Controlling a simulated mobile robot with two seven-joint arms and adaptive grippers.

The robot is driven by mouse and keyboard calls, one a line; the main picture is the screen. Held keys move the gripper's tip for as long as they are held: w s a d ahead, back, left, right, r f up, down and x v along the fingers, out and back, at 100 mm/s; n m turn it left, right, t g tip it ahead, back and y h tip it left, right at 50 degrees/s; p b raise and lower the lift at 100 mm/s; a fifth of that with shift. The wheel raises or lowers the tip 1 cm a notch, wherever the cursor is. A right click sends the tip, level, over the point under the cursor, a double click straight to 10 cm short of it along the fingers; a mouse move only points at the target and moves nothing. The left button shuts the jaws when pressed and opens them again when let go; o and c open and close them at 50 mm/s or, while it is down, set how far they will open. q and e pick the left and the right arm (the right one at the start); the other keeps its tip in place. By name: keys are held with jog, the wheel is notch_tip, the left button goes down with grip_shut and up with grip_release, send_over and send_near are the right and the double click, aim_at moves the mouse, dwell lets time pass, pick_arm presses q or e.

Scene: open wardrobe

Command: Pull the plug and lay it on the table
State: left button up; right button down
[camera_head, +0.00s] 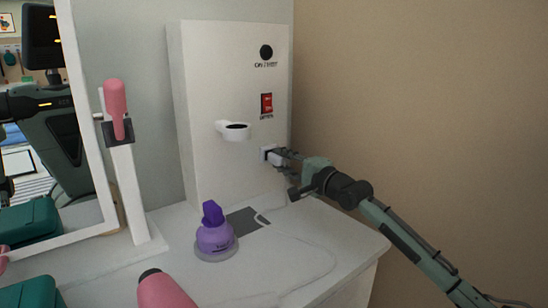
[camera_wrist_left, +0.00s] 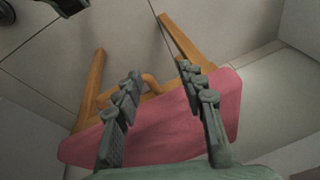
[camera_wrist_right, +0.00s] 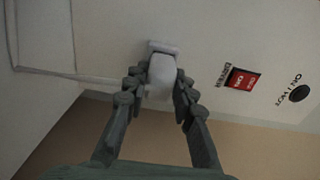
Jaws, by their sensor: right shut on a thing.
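The white plug (camera_wrist_right: 161,76) is at the white outlet on the front of the upright panel (camera_head: 225,80), low on its right side. My right gripper (camera_head: 279,162) is shut on the plug; in the right wrist view its fingers (camera_wrist_right: 158,92) hold the plug from both sides. The plug's face is against the outlet, and I cannot tell how deep it sits. A white cord (camera_wrist_right: 75,76) runs from it. The white table (camera_head: 330,232) lies below the panel. My left gripper (camera_wrist_left: 165,95) is open and empty above a pink stool seat with wooden legs (camera_wrist_left: 165,135).
A pink object (camera_head: 165,290) is at the front edge. A mirror and a stand with a pink handle (camera_head: 115,105) are left. The table's right front is mostly clear, apart from the cord.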

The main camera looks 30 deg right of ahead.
pick_arm(q)
jog(key=shift+r+p, duration=0.5)
jog(key=shift+r, duration=0.1)
pick_arm(e)
jog(key=shift+s, duration=0.6)
jog(key=shift+s+d+p, duration=0.1)
jog(key=shift+s+p, duration=0.25)
jog(key=shift+s, duration=0.3)
pick_arm(q)
jog(key=shift+r+p, duration=0.5)
jog(key=shift+r, duration=0.35)
pick_arm(e)
jog(key=shift+s+d, duration=0.1)
jog(key=shift+s, duration=1.2)
pick_arm(q)
jog(key=shift+f, duration=0.1)
jog(key=s+f, duration=0.4)
jog(key=f, duration=1)
jog(key=shift+a+f+g, duration=0.3)
jog(key=shift+a+g, duration=0.1)
pick_arm(e)
jog(key=shift+s+d+f+g+h, duration=0.15)
jog(key=shift+s+f+g, duration=0.6)
jog(key=shift+f+g, duration=0.5)
jog(key=shift+s+d+f+g+h, duration=0.15)
jog(key=shift+s+f+g, duration=0.7)
jog(key=shift+f, duration=0.75)
jog(key=shift+s+d+f+g, duration=0.15)
jog(key=shift+s+f+g, duration=0.55)
jog(key=shift+f+g, duration=0.55)
